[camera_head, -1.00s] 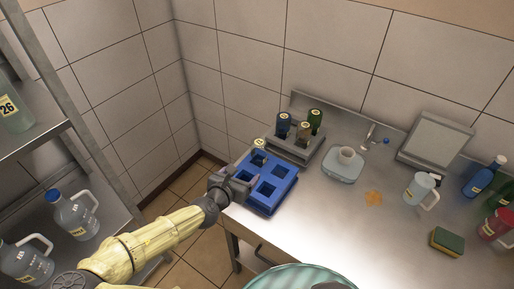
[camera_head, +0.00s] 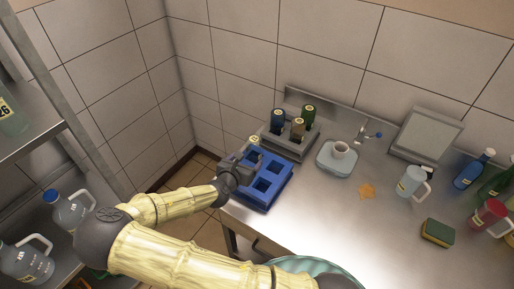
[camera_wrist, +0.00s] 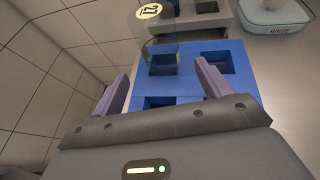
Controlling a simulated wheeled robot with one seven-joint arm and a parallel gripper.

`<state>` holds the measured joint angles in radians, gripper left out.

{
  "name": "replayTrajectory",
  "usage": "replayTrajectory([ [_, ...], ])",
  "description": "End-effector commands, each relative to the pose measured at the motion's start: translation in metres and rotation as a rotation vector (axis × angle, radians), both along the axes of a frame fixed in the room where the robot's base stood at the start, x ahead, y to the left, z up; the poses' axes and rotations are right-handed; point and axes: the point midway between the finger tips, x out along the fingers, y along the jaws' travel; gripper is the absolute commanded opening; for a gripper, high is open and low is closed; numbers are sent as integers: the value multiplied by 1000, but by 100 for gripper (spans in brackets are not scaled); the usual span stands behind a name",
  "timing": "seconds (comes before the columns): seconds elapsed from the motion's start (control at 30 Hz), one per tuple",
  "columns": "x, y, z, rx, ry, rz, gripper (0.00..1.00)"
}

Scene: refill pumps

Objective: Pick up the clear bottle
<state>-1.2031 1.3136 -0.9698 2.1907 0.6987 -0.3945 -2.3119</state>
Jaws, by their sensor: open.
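The clear bottle (camera_wrist: 160,38) stands in a far compartment of the blue crate (camera_wrist: 237,88). It is see-through, with a pale round top that carries a dark number. In the head view its pale cap (camera_head: 254,139) shows above the crate's back left corner, and my gripper hides much of the body. My gripper (camera_wrist: 165,80) is open and empty over the crate. Its two fingers point towards the bottle, which is ahead of them and roughly between their lines. I cannot tell the exact gap. My gripper (camera_head: 243,166) is at the crate's left side in the head view.
An orange spill (camera_head: 366,191), a sponge (camera_head: 437,232) and a white jug (camera_head: 411,182) are further right. A wall is behind.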

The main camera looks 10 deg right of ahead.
Motion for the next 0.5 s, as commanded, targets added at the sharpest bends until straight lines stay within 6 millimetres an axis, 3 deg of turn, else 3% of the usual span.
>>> replayTrajectory([
  [0.2, 21, -15, -9, 0, 0, -1, 77],
  [0.5, 25, -15, -13, 1, 0, 4, 77],
])
